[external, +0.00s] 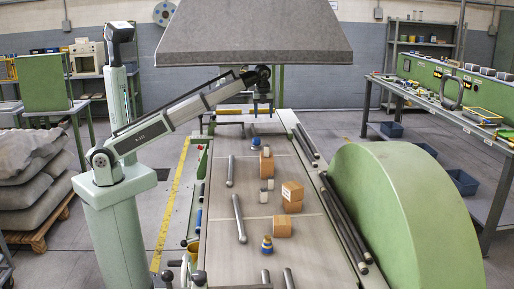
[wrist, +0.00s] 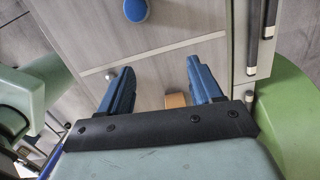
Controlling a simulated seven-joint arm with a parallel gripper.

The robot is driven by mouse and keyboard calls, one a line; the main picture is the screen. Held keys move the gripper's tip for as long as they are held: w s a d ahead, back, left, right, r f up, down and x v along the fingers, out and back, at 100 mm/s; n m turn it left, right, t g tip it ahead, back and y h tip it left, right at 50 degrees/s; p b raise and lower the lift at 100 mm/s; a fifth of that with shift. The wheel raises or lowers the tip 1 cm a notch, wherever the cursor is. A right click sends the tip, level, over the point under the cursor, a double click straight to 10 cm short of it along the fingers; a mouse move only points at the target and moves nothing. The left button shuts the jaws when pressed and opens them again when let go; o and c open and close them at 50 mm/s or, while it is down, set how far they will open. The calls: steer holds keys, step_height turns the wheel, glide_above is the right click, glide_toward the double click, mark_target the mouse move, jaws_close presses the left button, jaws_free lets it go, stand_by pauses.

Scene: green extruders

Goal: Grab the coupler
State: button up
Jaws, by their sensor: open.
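My gripper (external: 262,108) hangs over the far part of the grey work table, beneath the hood. In the wrist view its two blue fingers (wrist: 158,66) are apart, with nothing held between them. I cannot tell for certain which piece is the coupler. Small grey-white cylinders (external: 263,195) stand near the middle boxes. A blue-topped piece (external: 255,141) stands below my gripper in the external view; a round blue top (wrist: 137,10) shows ahead of the fingers in the wrist view.
Cardboard boxes (external: 282,226) stand along the table, one pair stacked. Grey rods (external: 239,218) lie on its left side. Dark bars (external: 346,222) run along the right edge beside a large green rounded housing (external: 400,215). The hood (external: 255,35) hangs overhead.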

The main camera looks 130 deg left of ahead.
steer(key=w+d+f+m+t+y, duration=0.15)
steer(key=w+d+m+y, duration=0.55)
steer(key=w+d, duration=2.35)
steer(key=w+d+r+m+t+y, duration=0.1)
steer(key=w+d+m+t, duration=0.2)
steer(key=d, duration=1)
steer(key=w+d+r+m+t+y, duration=0.1)
steer(key=w+d+m+t, duration=0.2)
steer(key=d, duration=1)
steer(key=w+d+r+m+t+y, duration=0.15)
steer(key=w+d, duration=0.35)
steer(key=d, duration=0.8)
glide_toward(263, 241)
steer(key=shift+s+d+r+m+h, duration=0.35)
steer(key=shift+s+d+r, duration=0.3)
steer(key=shift+r, duration=0.2)
steer(key=shift+w+a+f, duration=0.2)
steer(key=shift+w+a, duration=0.05)
steer(key=x, duration=0.7)
steer(key=shift+w+a+f, duration=0.15)
steer(key=shift+a+f, duration=0.05)
steer(key=shift+a, duration=0.1)
steer(key=shift+x, duration=2.6)
steer(key=shift+d, duration=0.1)
